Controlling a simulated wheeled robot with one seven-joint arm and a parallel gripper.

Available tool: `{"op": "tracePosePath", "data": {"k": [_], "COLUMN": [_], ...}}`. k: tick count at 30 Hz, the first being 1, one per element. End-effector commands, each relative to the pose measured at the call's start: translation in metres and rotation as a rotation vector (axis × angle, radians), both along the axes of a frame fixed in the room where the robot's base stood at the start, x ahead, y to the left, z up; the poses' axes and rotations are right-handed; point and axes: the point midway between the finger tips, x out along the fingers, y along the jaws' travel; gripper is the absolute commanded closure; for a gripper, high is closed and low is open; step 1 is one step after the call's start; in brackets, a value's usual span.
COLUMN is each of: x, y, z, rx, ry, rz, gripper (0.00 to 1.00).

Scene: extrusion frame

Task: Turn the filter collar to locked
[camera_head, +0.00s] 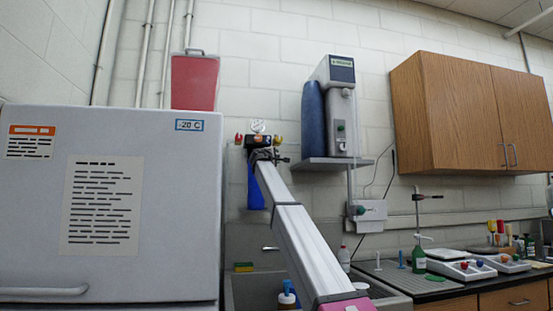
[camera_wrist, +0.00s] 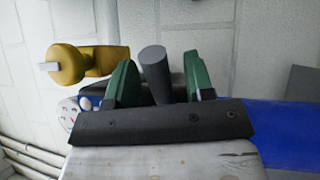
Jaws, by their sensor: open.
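A wall-mounted filter unit with a blue housing (camera_head: 256,193) hangs upright behind my arm in the head view. Its blue housing also shows in the wrist view (camera_wrist: 285,128), running to the right. My gripper (camera_wrist: 158,75) is open, with its two green fingers on either side of a dark grey round peg (camera_wrist: 155,68). The peg appears to belong to the filter collar. Whether a finger touches it I cannot tell. The rest of the collar is mostly hidden by my gripper, and no lock mark is readable. In the head view my gripper (camera_head: 262,155) covers the filter's upper part.
A brass fitting (camera_wrist: 85,62) and a round white gauge (camera_wrist: 70,113) sit close left of the fingers. A grey freezer (camera_head: 110,200) with a red container (camera_head: 194,82) stands left. A shelf (camera_head: 330,162) with a purifier (camera_head: 340,110) is right.

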Motion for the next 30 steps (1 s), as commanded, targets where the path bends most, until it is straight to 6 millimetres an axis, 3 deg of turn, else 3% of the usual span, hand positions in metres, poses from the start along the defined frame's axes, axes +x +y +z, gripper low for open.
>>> {"op": "tracePosePath", "data": {"k": [4, 13, 17, 18, 30], "x": [0.0147, 0.0162, 0.0162, 0.0161, 0.0097], "y": [-0.0050, -0.0065, -0.0065, -0.0064, -0.0040], "z": [0.0037, 0.0037, 0.0036, 0.0035, 0.0036], "rx": [0.000, 0.000, 0.000, 0.000, -0.001], "ry": [0.000, 0.000, 0.000, 0.000, 0.000], "rz": [0.000, 0.000, 0.000, 0.000, -0.062], "gripper": [0.52, 0.52, 0.94, 1.00, 1.00]}}
